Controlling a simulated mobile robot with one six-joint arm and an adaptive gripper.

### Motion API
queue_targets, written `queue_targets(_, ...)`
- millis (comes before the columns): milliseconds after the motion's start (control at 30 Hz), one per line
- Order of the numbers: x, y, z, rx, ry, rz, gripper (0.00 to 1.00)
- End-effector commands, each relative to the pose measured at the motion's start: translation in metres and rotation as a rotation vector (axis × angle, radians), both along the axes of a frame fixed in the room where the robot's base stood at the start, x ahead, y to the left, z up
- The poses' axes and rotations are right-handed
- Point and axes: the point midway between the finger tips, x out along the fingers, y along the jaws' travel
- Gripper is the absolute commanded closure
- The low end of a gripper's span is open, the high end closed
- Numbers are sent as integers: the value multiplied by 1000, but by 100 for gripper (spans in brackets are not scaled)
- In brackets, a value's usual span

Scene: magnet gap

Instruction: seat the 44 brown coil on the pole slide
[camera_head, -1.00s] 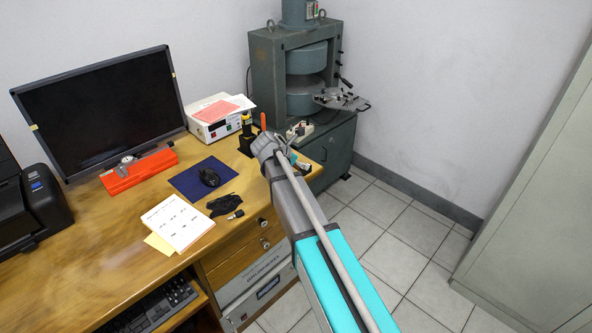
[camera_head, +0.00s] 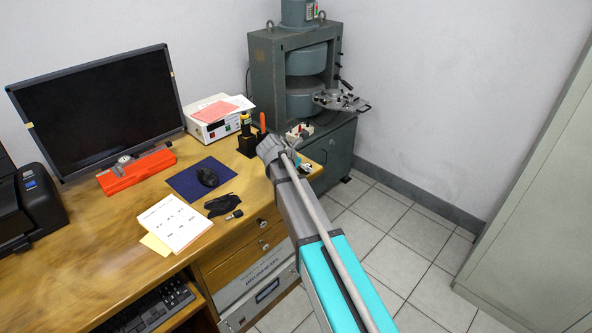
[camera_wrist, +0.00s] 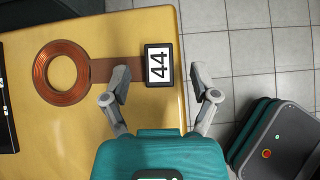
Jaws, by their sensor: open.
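The brown coil (camera_wrist: 39,81), a copper-coloured ring, lies flat on the desk in the wrist view. A brown strip (camera_wrist: 103,70) joins it to a dark tag marked 44 (camera_wrist: 160,66). My gripper (camera_wrist: 160,84) is open and empty. Its fingers show on either side of the tag, the left one over the strip's edge; I cannot tell the height above the desk. In the head view my gripper (camera_head: 279,152) is over the desk's right end, and my arm hides the coil. The pole slide (camera_head: 340,101) sticks out from the front of the green magnet at the back.
The magnet (camera_head: 292,80) stands on a dark cabinet beyond the desk (camera_head: 130,285). A tool holder (camera_head: 247,142), mouse mat (camera_head: 186,183), monitor (camera_head: 98,110) and white instrument (camera_head: 219,122) occupy the desk. Tiled floor (camera_head: 408,232) lies open to the right, before a pale cabinet (camera_head: 535,190).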

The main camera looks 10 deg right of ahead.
Motion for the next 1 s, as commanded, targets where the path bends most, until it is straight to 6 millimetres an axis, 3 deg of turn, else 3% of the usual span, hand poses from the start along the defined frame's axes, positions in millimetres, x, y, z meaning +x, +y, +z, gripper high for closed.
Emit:
queue_targets(200,7,-10,-13,0,-1,-1,23)
queue_targets(867,7,-12,-13,0,-1,-1,23)
queue_targets(1000,7,-12,-13,0,-1,-1,49)
